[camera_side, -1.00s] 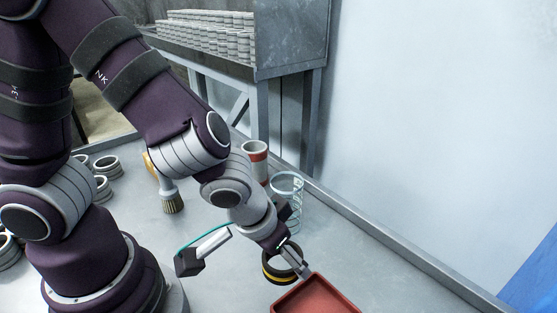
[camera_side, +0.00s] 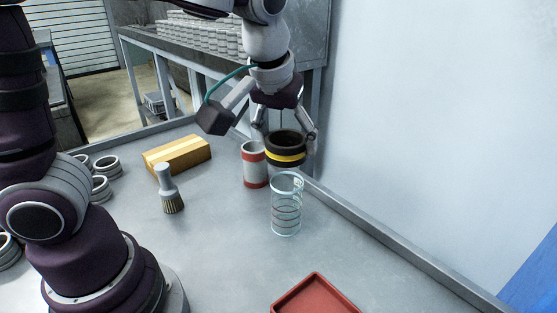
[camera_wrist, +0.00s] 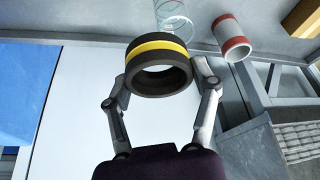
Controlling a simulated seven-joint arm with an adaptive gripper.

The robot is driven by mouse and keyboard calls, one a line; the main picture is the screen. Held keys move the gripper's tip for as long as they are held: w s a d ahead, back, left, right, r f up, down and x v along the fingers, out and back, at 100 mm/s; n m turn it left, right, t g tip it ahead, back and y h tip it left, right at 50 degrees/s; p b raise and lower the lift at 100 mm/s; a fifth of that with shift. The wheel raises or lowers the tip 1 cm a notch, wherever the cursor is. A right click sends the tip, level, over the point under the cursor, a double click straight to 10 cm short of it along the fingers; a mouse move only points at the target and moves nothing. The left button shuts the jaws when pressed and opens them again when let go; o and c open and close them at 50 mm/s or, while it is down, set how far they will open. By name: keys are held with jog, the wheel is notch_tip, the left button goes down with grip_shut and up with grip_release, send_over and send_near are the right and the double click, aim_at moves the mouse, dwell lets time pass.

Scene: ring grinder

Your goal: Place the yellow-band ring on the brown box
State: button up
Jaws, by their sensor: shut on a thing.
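The yellow-band ring (camera_side: 286,150) is black with a yellow stripe. My gripper (camera_side: 286,136) is shut on it and holds it up, near the table's far edge, behind the glass cylinder in the side view. In the wrist view the ring (camera_wrist: 158,65) sits between both fingers (camera_wrist: 160,88). The brown box (camera_side: 178,155) lies on the table to the left of the ring, yellowish brown with a pale stripe along it. A corner of the brown box (camera_wrist: 303,18) shows at the top right of the wrist view. Its top looks empty.
A red-and-white cylinder (camera_side: 254,164) stands between the box and the ring. A clear glass cylinder (camera_side: 286,205) stands in front. A brush (camera_side: 168,188) stands before the box. A red tray (camera_side: 315,298) is at the front; several grey rings (camera_side: 104,166) are at left.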

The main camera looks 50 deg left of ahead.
jog(key=w+a+n+g+y, duration=0.1)
jog(key=w+a+n+y, duration=0.3)
jog(key=a, duration=0.7)
jog(key=n+g+h, duration=0.2)
jog(key=n+g, duration=0.3)
jog(key=n, duration=0.7)
send_over(155, 159)
jog(key=d, duration=0.1)
notch_tip(155, 159, down, 16)
jog(key=shift+w+r, duration=0.1)
jog(key=o, duration=1.2)
jog(key=shift+o, duration=0.2)
